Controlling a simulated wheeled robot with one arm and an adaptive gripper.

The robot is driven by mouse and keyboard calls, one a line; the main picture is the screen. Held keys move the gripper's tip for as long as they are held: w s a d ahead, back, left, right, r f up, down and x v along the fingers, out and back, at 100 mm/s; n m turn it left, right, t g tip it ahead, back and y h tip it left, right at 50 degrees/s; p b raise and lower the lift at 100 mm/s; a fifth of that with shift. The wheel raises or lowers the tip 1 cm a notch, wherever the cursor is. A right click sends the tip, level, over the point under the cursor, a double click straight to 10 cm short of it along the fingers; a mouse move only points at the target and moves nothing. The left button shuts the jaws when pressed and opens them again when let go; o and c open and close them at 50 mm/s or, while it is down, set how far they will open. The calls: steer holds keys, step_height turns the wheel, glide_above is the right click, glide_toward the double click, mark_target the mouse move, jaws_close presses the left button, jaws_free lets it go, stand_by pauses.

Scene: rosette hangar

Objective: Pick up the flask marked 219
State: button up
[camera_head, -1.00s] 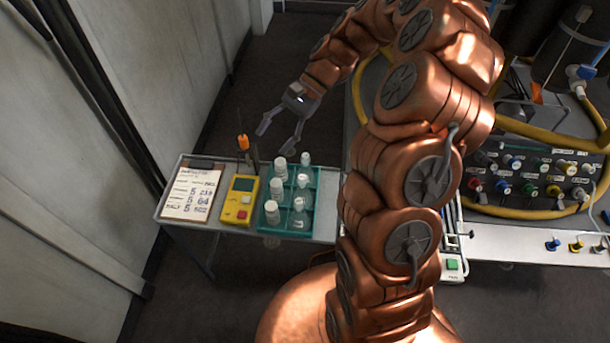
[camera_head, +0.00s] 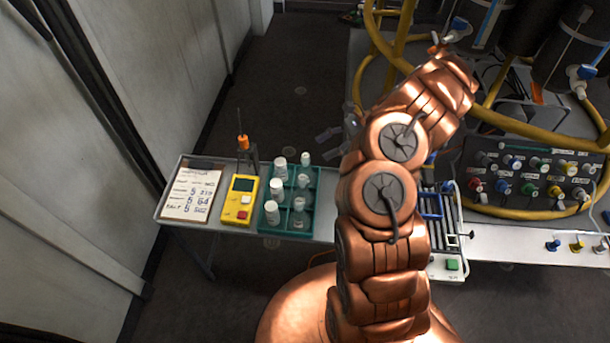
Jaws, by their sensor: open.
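Several small flasks with white caps stand upright in a teal rack (camera_head: 270,226) on a narrow grey shelf. They include a back-left flask (camera_head: 280,168), a back-right flask (camera_head: 305,160), a front-left flask (camera_head: 271,212) and a front-right flask (camera_head: 299,205). Their markings are too small to read, so I cannot tell which is 219. My gripper (camera_head: 330,138) is beyond the rack, to its upper right, beside my copper arm. It is open and apart from the flasks. The arm hides part of it.
A yellow meter (camera_head: 240,200) and a clipboard with a handwritten sheet (camera_head: 191,193) lie left of the rack. An orange-tipped tool (camera_head: 243,142) stands upright behind the meter. A blue rack (camera_head: 431,205) and a connector panel (camera_head: 530,175) are at right.

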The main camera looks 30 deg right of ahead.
mark_target(306, 159)
steer(key=shift+p+x, duration=1.3)
steer(key=shift+x, duration=2.55)
steer(key=shift+s, duration=0.1)
jaws_close()
